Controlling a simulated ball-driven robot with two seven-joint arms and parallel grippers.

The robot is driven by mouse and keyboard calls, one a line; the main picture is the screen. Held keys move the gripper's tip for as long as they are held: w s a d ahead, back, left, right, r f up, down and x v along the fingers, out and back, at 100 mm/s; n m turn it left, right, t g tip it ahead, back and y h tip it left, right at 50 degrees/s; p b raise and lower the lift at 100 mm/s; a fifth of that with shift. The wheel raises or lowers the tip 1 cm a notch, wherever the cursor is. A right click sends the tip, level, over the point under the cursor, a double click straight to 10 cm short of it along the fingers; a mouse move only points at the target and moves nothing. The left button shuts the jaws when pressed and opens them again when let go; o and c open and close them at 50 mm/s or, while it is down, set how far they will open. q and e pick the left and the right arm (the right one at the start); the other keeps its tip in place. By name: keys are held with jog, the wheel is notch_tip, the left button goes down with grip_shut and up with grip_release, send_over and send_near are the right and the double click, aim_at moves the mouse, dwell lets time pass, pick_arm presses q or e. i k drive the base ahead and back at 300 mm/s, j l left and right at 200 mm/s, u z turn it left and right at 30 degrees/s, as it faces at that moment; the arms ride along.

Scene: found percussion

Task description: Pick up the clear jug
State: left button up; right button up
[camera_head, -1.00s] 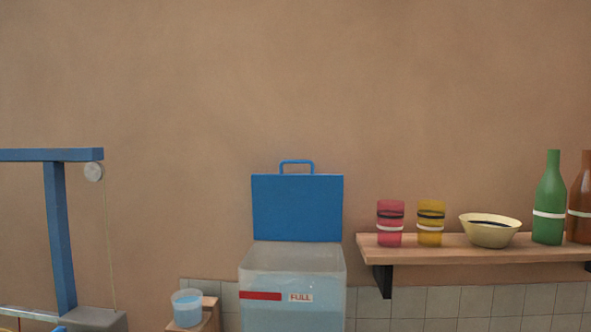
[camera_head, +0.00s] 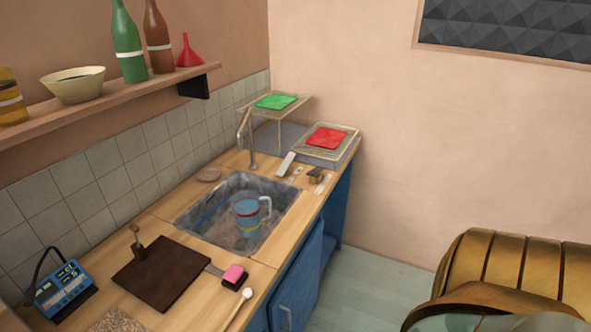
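A jug (camera_head: 248,214) with a side handle stands in the sink (camera_head: 196,217) on the counter. It looks bluish and see-through, with red and yellow bands around it. The sink walls surround it, and its handle points to the right. I cannot tell whether it holds water. Neither of my grippers is in view.
A dark board (camera_head: 160,274), a pink sponge (camera_head: 234,274), a blue device (camera_head: 64,290) and a tap (camera_head: 247,135) are around the sink. Red (camera_head: 326,138) and green (camera_head: 275,101) cloths lie on racks. A shelf (camera_head: 110,104) holds bottles. A ribbed golden-brown object (camera_head: 510,268) stands right.

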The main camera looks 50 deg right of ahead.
aim_at(254, 214)
jog(key=z, duration=1.25)
jog(key=i+l, duration=0.1)
jog(key=l, duration=0.15)
jog(key=i+l, duration=0.1)
jog(key=l, duration=0.2)
jog(key=j+u, duration=0.05)
